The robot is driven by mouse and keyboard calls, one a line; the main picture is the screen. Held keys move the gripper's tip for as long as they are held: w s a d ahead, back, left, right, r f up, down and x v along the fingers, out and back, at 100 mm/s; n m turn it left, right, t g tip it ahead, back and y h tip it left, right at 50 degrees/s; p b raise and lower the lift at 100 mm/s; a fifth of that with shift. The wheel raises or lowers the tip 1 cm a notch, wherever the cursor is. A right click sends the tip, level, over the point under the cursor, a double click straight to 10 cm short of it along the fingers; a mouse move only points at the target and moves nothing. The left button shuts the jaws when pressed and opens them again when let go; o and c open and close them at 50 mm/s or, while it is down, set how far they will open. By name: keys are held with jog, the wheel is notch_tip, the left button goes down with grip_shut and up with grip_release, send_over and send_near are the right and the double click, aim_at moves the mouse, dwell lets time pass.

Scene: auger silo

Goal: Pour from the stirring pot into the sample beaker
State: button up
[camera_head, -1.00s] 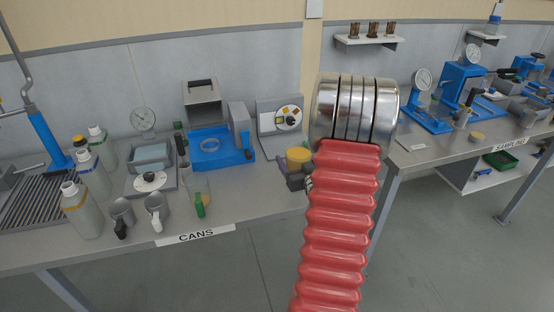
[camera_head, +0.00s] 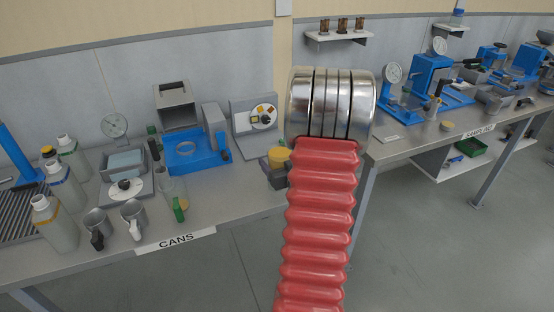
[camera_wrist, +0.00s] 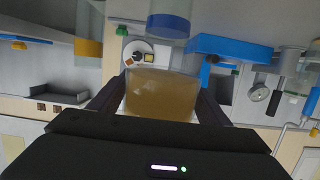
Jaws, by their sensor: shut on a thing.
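In the wrist view my gripper (camera_wrist: 160,98) is shut on a tan vessel (camera_wrist: 160,92), held between its two dark fingers; I take it to be the stirring pot. In the head view a yellow-tan vessel (camera_head: 278,155) shows at the gripper, just left of my red arm, above the bench's right end. My arm hides part of the gripper there. A clear glass vessel (camera_head: 172,188) stands on the bench beside a small green item; it may be the sample beaker, but I cannot tell. Whether the held vessel is tilted is unclear.
The CANS bench (camera_head: 176,240) holds two grey mugs (camera_head: 132,217), several bottles (camera_head: 55,222), a blue-based device (camera_head: 195,155) and a panel with a white dial (camera_head: 262,116). Floor between the benches is clear.

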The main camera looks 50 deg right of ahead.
jog(key=shift+s+a+f+g+y, duration=0.15)
jog(key=shift+s+f+g+y, duration=0.15)
jog(key=shift+f+g, duration=0.2)
dwell(0.5)
jog(key=shift+s+a+f+g+y, duration=0.15)
jog(key=shift+s+f+g+y, duration=0.1)
jog(key=shift+f+g+y, duration=0.25)
jog(key=shift+r, duration=0.15)
jog(key=shift+s+a+g, duration=0.1)
jog(key=shift+a+g, duration=0.05)
jog(key=shift+g, duration=0.25)
jog(key=shift+s+g, duration=0.2)
jog(key=shift+g, duration=0.1)
jog(key=shift+s+a+g+y, duration=0.15)
jog(key=shift+s+g+y, duration=0.1)
jog(key=shift+g+y, duration=0.25)
dwell(0.8)
dwell(0.6)
